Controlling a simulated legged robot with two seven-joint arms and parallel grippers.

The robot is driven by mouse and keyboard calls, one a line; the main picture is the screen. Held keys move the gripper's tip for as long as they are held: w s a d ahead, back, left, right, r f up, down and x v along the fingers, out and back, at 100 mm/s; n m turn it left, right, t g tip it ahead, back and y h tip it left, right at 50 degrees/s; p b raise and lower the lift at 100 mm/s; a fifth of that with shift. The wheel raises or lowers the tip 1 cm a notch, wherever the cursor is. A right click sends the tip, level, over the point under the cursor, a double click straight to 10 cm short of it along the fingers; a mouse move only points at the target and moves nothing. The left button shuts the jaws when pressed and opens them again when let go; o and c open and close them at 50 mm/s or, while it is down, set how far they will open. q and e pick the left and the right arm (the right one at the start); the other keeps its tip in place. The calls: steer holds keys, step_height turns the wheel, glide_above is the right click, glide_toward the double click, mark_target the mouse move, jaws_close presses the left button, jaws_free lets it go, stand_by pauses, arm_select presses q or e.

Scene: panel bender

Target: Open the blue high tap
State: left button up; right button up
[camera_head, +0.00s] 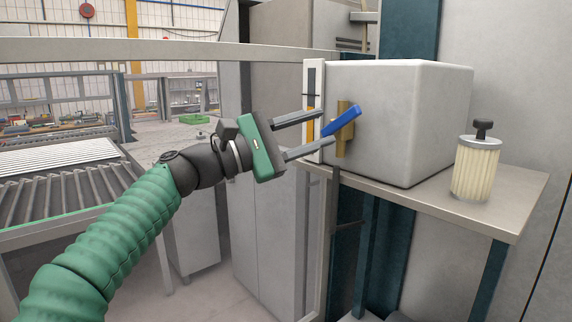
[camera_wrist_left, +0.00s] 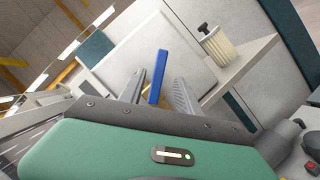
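The blue tap handle (camera_head: 341,120) sits on a brass valve body (camera_head: 345,130) at the side of a white box-shaped tank (camera_head: 410,115). In the head view the handle slants, its lower left end toward my gripper. My left gripper (camera_head: 328,127) is open, with one finger above and one below the handle's near end. In the left wrist view the blue handle (camera_wrist_left: 157,78) shows between the two spread fingers (camera_wrist_left: 157,85). I cannot tell if either finger touches it. My right gripper is in neither view.
The tank stands on a grey shelf (camera_head: 490,205). A ribbed cream filter cylinder (camera_head: 476,170) with a black knob stands on the shelf at the right. A level gauge strip (camera_head: 311,105) is on the tank's left edge. A roller table (camera_head: 60,180) is at the left.

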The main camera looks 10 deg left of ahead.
arm_select(q)
steer(key=b+v, duration=0.2)
steer(key=v, duration=0.5)
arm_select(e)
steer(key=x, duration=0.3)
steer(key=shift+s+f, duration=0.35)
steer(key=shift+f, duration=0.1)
arm_select(q)
steer(key=shift+d, duration=0.1)
